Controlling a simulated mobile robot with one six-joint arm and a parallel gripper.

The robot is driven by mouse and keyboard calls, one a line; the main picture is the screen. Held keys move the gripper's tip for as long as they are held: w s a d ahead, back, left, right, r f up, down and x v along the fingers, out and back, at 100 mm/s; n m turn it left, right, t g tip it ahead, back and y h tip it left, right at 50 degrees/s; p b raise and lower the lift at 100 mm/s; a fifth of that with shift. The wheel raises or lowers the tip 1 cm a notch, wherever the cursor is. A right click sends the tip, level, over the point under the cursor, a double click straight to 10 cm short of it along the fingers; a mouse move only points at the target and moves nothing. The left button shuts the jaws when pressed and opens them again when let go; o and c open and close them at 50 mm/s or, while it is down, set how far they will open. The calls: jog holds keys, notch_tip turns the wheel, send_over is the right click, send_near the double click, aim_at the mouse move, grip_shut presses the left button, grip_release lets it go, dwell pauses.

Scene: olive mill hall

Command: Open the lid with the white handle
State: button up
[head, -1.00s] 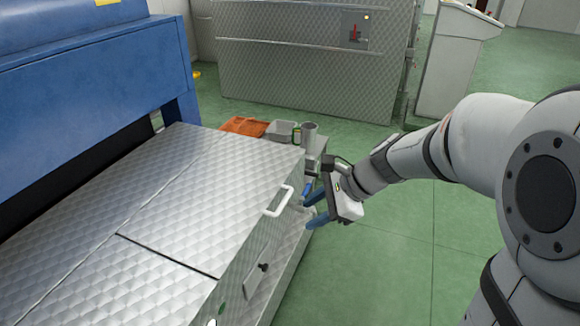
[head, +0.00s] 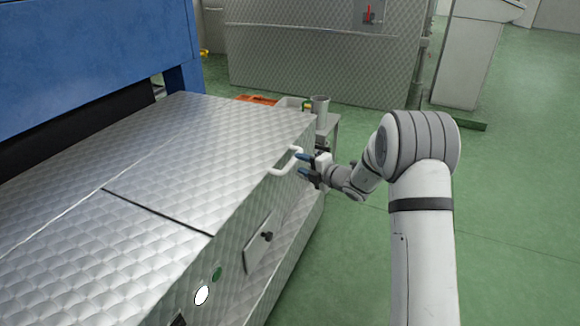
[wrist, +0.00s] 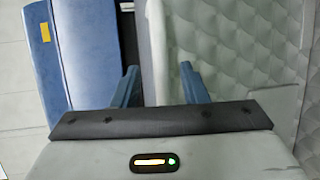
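The lid (head: 190,150) is a quilted metal panel on a long machine, lying flat and closed in the head view. Its white handle (head: 287,161) is a bar at the lid's front edge. My gripper (head: 302,167) is just right of the handle, with its two blue fingers pointing left toward it. I cannot tell whether a finger touches the handle.
A dark seam (head: 155,212) divides the lid from a nearer panel. The front face has a black knob (head: 267,236), a green button (head: 217,274) and a white one (head: 202,295). A metal cup (head: 320,105) stands behind my gripper. Green floor (head: 340,270) is open at right.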

aim_at(295, 161)
jog(key=b+x, duration=0.1)
jog(key=x, duration=0.3)
jog(key=shift+f, duration=0.2)
jog(key=shift+w+a, duration=0.3)
jog(key=shift+a, duration=0.15)
grip_shut()
